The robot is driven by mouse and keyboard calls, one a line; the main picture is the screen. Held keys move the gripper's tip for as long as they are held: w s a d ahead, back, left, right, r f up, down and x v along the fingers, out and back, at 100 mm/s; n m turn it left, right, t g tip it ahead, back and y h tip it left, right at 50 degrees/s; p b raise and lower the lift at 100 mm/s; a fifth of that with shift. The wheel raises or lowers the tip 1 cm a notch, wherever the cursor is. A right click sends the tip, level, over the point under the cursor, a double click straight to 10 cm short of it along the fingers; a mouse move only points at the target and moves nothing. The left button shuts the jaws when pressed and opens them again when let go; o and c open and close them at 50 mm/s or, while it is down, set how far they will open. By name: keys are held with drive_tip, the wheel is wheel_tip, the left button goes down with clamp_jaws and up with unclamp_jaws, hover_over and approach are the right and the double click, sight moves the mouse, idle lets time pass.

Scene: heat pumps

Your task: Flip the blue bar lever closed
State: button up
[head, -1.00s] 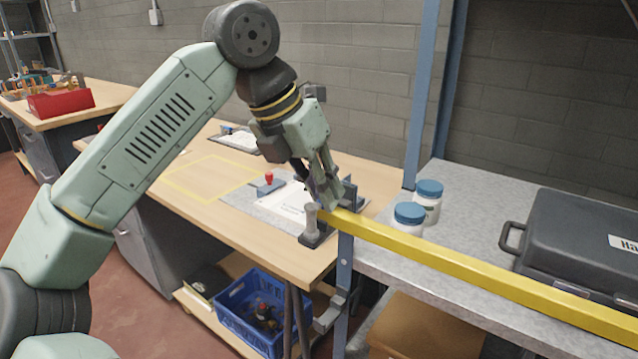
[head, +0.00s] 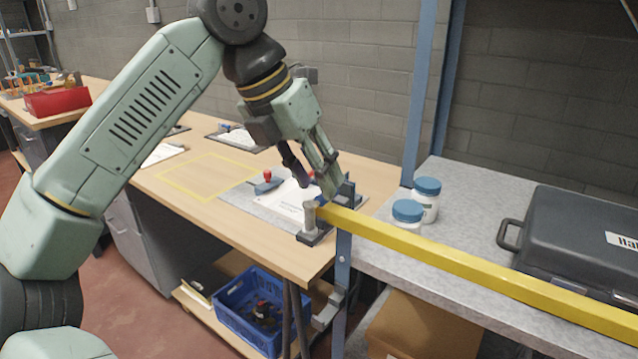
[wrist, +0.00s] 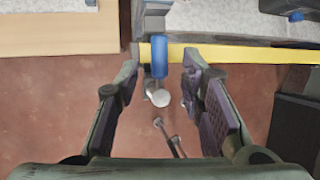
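A blue lever handle (wrist: 160,58) shows in the wrist view at the yellow bar (wrist: 215,54), between my two fingertips with a gap on each side. In the head view the yellow bar (head: 480,265) runs from the bench corner to the lower right; the lever there is mostly hidden by my fingers. My gripper (head: 312,192) is above the bar's left end, pointing down. In the wrist view my gripper (wrist: 160,72) is open, with nothing held.
A grey post (head: 311,222) stands beside the bar's end. A red-handled clamp (head: 267,178) sits on the wooden bench (head: 215,215). Two blue-lidded jars (head: 408,214) and a dark case (head: 575,240) are on the grey bench to the right. A blue crate (head: 235,318) is below.

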drive_tip(key=v, duration=0.9)
drive_tip(key=shift+r, duration=0.25)
drive_tip(key=shift+a, duration=0.15)
